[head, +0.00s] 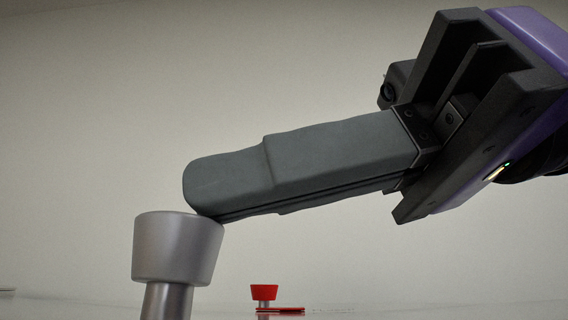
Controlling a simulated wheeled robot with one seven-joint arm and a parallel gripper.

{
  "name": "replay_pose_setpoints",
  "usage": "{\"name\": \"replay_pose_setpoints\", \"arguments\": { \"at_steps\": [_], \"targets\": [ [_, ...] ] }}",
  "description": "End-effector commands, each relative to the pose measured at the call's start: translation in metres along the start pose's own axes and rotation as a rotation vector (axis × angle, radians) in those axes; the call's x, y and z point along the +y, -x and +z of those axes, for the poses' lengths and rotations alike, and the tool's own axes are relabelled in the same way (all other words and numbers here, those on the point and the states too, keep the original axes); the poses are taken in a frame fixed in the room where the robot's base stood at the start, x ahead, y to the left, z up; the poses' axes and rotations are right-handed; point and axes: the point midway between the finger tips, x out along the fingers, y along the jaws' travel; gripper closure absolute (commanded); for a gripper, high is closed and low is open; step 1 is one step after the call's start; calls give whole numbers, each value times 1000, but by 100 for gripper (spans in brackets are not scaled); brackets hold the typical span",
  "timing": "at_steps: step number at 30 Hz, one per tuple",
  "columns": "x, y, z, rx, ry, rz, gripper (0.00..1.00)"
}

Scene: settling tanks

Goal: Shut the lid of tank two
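My gripper (196,203) reaches in from the upper right of the head view, tilted down to the left. Its long grey fingers lie close together, with a thin dark seam along the lower edge, and nothing shows between them. The fingertips overlap the upper right rim of a grey metal knob (178,249) on a narrower stem. I cannot tell whether they touch it. The stem runs out of the bottom of the view. No tank or lid can be made out, and no tank number shows.
A small red knob (264,292) on a short stem stands farther back at the bottom, beside a flat red piece (281,310). A pale surface (420,307) runs along the bottom edge. The plain wall (90,110) fills the background.

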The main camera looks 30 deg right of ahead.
Motion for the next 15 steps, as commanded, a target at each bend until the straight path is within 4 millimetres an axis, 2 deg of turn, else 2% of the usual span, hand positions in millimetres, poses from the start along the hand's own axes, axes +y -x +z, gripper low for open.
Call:
{"name": "replay_pose_setpoints", "arguments": {
  "at_steps": [1, 4, 15],
  "targets": [
    [0, -2, 9, 0, -1, 0, 100],
    [0, -4, 17, -1, -2, 0, 100],
    [-1, -8, 29, -12, -4, 0, 100]
  ]
}}
